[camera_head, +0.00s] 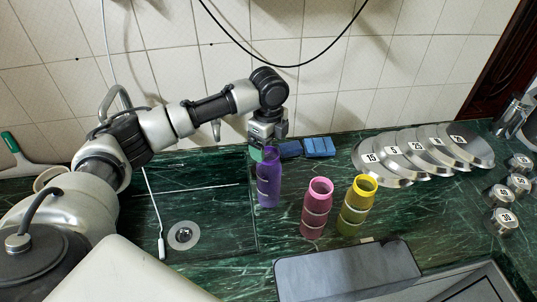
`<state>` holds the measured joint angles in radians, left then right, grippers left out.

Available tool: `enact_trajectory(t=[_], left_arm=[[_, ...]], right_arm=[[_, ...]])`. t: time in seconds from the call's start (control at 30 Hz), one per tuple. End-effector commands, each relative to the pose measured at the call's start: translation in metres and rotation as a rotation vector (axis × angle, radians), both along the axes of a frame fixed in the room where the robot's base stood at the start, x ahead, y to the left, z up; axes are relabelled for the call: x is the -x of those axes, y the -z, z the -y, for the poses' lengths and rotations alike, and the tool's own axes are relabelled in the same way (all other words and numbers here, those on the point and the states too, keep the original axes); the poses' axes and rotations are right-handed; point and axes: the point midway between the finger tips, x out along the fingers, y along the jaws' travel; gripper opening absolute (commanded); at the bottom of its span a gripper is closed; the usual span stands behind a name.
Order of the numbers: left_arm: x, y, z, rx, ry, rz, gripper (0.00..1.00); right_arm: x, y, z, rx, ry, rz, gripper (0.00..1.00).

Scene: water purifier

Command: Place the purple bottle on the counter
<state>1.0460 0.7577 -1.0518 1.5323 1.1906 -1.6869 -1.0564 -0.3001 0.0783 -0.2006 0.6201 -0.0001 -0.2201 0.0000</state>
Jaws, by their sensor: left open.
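The purple bottle (268,184) stands upright on the green marble counter (338,160), close to the right edge of the sink. My left gripper (263,150) is just above and behind the bottle's top, with its fingers open. The bottle's rim partly overlaps the gripper in the picture, and I cannot tell whether they touch. My right gripper is not in view.
A pink cup (316,207) and a yellow cup (356,205) stand to the right of the bottle. Blue sponges (319,146) lie behind. Numbered metal plates (376,171) and weights (500,222) are at right. The sink (215,215) has a drain.

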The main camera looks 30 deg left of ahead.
Motion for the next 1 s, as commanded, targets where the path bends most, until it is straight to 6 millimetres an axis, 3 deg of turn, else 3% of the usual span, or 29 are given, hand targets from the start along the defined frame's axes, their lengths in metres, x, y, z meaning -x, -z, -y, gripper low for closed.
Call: enact_trajectory(t=[0.2, 0.4, 1.0], left_arm=[[-0.001, -0.046, 0.000, 0.001, 0.002, 0.005, 0.87], [-0.001, -0.073, 0.000, 0.000, 0.001, 0.002, 0.87], [0.000, -0.079, 0.000, 0.001, 0.001, 0.000, 0.87]], right_arm=[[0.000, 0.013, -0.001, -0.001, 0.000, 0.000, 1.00], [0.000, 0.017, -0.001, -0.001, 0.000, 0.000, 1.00], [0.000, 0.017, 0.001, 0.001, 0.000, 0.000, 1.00]])
